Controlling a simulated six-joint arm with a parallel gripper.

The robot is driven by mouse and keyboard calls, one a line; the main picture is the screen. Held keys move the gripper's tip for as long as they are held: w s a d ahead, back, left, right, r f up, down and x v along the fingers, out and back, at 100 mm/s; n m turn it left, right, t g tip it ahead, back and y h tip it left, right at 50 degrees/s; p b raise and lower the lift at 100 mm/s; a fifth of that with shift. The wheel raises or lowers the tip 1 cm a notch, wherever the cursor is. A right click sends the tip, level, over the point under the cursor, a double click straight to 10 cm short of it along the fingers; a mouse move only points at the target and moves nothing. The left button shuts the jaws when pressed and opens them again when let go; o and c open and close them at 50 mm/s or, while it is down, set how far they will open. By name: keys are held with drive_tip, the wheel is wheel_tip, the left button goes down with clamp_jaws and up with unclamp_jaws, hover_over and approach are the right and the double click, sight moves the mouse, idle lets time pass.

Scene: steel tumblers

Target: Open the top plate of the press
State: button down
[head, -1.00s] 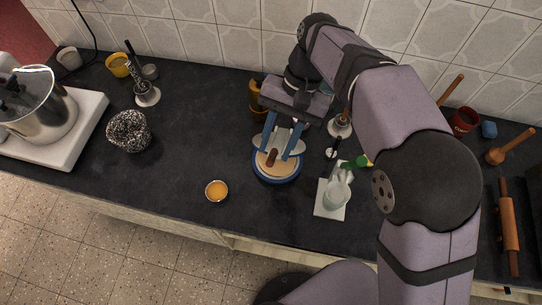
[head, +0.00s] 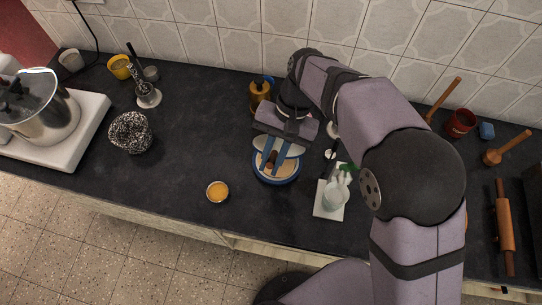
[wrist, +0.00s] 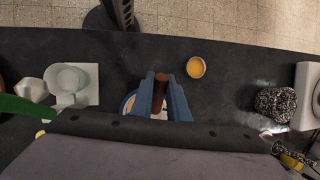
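The press has a round blue base (head: 278,181) with a pale disc showing inside it. A brown wooden handle (head: 271,160) stands at its middle. Pale grey rounded parts (head: 294,149) show behind and beside my fingers; their exact tilt is hard to tell. My gripper (head: 275,157) is above the press, its blue fingers on either side of the handle. In the wrist view the handle (wrist: 161,85) sits between the two fingers (wrist: 162,100), which look closed against it. Much of the press (wrist: 128,104) is hidden there by my gripper.
A white board with a pale green hand-shaped object (head: 336,196) stands close to the right. A small bowl of orange content (head: 217,191) is at the left front. A brown bottle (head: 259,95) stands behind.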

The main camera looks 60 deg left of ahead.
drive_tip(key=shift+r, duration=0.15)
drive_tip(key=r+p, duration=0.1)
drive_tip(key=w+a+p, duration=0.1)
drive_tip(key=p, duration=0.1)
drive_tip(key=shift+r+g+h, duration=0.3)
drive_tip(key=shift+r, duration=0.05)
drive_tip(key=w+a+r+g+p, duration=0.1)
drive_tip(key=a+p, duration=0.1)
drive_tip(key=p, duration=0.1)
drive_tip(key=shift+w+a+r+h+p, duration=0.1)
drive_tip(key=shift+w+r+h+p, duration=0.25)
drive_tip(key=shift+w+h, duration=0.05)
drive_tip(key=shift+w+a+r+p, duration=0.35)
drive_tip(key=shift+w+p, duration=0.1)
drive_tip(key=shift+p, duration=0.15)
drive_tip(key=shift+g+h, duration=0.3)
drive_tip(key=c, duration=1.7)
unclamp_jaws()
drive_tip(key=shift+d, duration=0.1)
